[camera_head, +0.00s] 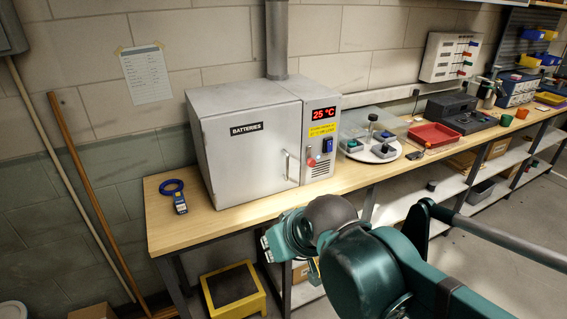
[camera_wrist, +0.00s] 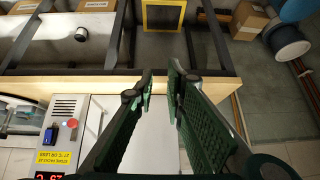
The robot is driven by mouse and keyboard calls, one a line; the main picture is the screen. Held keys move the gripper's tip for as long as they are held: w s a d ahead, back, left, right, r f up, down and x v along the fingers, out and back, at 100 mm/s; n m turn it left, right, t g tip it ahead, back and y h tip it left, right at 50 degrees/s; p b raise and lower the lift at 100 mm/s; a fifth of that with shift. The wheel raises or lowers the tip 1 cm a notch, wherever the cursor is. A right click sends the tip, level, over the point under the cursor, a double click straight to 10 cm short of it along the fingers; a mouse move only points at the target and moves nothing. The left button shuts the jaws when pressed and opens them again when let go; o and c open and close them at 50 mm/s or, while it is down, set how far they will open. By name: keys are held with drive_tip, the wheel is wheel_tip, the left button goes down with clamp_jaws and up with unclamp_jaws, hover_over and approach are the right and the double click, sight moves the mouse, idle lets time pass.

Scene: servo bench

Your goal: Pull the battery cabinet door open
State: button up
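The grey battery cabinet (camera_head: 315,95) stands on the wooden bench in the head view. Its door (camera_head: 235,165), labelled BATTERIES, looks shut. The upright door handle (camera_head: 287,166) is at the door's right side. In the wrist view, my gripper (camera_wrist: 160,82) is open, with a gap between its two green-padded fingers and nothing between the tips. The pale cabinet (camera_wrist: 82,115) shows below and left of the fingers, and the handle (camera_wrist: 101,122) appears left of the left finger, apart from it. In the head view my arm hides most of the gripper, in front of the bench.
A yellow-framed step (camera_head: 233,290) stands on the floor below the bench.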

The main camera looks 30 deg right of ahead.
drive_tip(key=w+d+n+t+y, duration=0.1)
drive_tip(key=w+t+y, duration=0.1)
drive_tip(key=w, duration=0.6)
drive_tip(key=w+d+n+t+y, duration=0.1)
drive_tip(key=w+d+t+y, duration=0.1)
drive_tip(key=w, duration=0.6)
drive_tip(key=t+h+p, duration=0.1)
drive_tip(key=t+p, duration=0.1)
drive_tip(key=t, duration=0.4)
approach(288, 163)
drive_tip(key=shift+x, duration=1.35)
drive_tip(key=shift+f, duration=0.2)
drive_tip(key=shift+b+x, duration=0.75)
drive_tip(key=shift+x, duration=3.2)
drive_tip(key=shift+d+r, duration=0.1)
drive_tip(key=shift+r, duration=0.05)
clamp_jaws()
